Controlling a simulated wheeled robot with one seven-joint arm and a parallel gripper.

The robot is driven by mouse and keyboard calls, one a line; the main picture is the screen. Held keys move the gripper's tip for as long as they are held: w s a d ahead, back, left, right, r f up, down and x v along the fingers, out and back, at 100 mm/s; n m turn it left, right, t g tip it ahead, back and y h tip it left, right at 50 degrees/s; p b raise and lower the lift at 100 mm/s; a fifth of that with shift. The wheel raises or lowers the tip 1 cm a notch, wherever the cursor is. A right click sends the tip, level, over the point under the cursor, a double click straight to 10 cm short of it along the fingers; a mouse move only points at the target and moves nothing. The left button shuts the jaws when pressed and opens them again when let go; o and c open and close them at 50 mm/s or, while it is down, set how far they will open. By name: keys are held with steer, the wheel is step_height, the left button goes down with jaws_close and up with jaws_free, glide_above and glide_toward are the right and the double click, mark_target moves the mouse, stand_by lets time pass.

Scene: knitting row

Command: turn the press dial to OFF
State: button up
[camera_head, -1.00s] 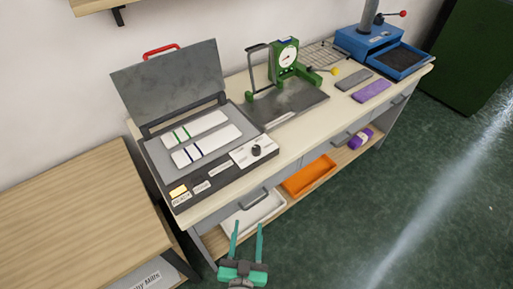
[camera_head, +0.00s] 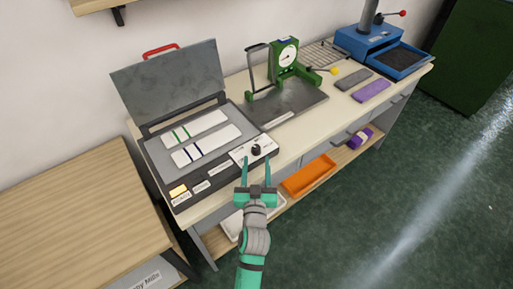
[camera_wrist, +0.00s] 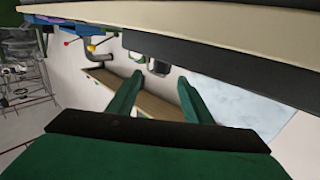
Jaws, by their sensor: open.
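The press (camera_head: 152,131) stands at the left of the bench with its grey lid up. Its dial (camera_head: 256,150), a small black knob on a white plate, sits at the right end of the front panel. The setting it points to is too small to read. Two white strips with coloured bands lie on the press bed. My gripper (camera_head: 257,170) is open and empty, just in front of the dial at the bench's front edge. In the wrist view its two green fingers (camera_wrist: 158,100) are apart with nothing between them.
A green gauge stand (camera_head: 288,65) and a blue machine (camera_head: 372,48) stand further right on the bench (camera_head: 300,125). Grey and purple pieces lie between them. An orange tray (camera_head: 308,175) and a white tray sit on the shelf below. A wooden table (camera_head: 75,205) stands at left.

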mark_target(256, 151)
steer(key=w, duration=0.7)
steer(key=shift+w+a, duration=0.1)
steer(key=shift+w, duration=0.1)
steer(key=shift+w+a, duration=0.1)
steer(key=shift+a, duration=0.1)
steer(key=shift+d, duration=0.4)
steer(key=shift+c, duration=0.9)
steer(key=c, duration=0.9)
